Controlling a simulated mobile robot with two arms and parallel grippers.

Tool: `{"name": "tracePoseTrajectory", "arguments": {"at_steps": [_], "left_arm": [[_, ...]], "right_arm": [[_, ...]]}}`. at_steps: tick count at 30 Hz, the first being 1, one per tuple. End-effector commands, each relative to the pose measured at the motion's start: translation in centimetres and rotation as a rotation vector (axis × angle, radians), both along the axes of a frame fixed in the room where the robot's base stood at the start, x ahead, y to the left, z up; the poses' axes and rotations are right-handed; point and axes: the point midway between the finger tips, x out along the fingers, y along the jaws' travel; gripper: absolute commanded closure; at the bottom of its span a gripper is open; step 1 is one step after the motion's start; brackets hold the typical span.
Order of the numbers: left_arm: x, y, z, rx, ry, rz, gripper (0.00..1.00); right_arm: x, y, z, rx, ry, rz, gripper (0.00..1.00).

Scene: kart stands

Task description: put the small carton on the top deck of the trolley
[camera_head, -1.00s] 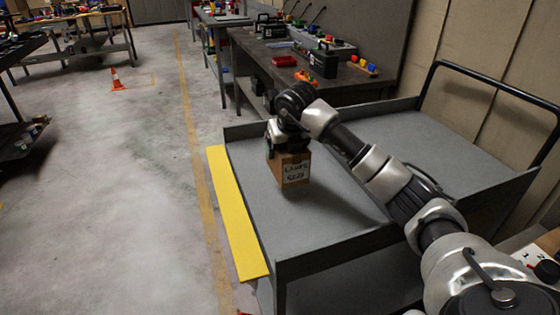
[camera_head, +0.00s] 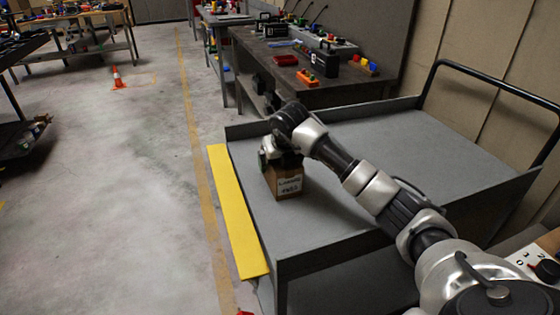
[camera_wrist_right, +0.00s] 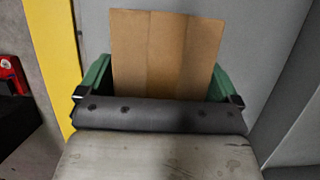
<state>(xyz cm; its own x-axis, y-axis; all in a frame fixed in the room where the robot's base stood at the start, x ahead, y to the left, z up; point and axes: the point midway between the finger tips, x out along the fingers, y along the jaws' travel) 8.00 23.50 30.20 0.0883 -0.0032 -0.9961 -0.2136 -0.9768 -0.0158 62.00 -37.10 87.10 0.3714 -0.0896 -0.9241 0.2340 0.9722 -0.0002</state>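The small carton (camera_head: 289,184) is a brown box with a white label, upright on or just above the grey top deck (camera_head: 350,215) of the trolley, near its left side. A small gap beneath it cannot be ruled out. My right gripper (camera_head: 281,160) points down over the carton's upper part. In the right wrist view the carton (camera_wrist_right: 165,55) sits between the green fingers (camera_wrist_right: 163,82), one close against each side. My left gripper is not in view.
A yellow strip (camera_head: 235,212) runs along the trolley's left side, and a black push handle (camera_head: 490,77) stands at the right. The deck has low raised edges and much bare room. A workbench (camera_head: 330,92) with toolboxes stands behind. An orange cone (camera_head: 117,78) is on the floor.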

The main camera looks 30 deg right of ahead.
Motion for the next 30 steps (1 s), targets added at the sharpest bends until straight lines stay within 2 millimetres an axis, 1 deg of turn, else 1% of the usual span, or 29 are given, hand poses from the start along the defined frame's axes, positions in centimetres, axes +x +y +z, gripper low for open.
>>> {"name": "tracePoseTrajectory", "arguments": {"at_steps": [7,11,14,21,24,27,30], "left_arm": [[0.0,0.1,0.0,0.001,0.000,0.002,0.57],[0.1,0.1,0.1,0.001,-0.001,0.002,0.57],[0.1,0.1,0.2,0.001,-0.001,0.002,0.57],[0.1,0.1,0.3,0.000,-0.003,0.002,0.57],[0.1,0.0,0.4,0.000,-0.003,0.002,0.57],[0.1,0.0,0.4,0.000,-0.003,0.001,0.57],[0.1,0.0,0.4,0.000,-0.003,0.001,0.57]], "right_arm": [[0.0,0.0,0.1,0.000,0.000,0.000,0.00],[-0.2,0.0,0.8,0.000,-0.003,0.001,0.00],[-0.7,0.1,2.2,-0.002,-0.005,0.001,0.00],[-2.6,0.6,7.0,-0.002,-0.006,0.001,0.00],[-3.3,0.8,8.7,-0.002,-0.003,0.000,0.00],[-3.9,0.9,10.0,0.000,-0.002,0.001,0.00],[-4.2,1.0,10.9,0.000,-0.002,0.000,0.00]]}}
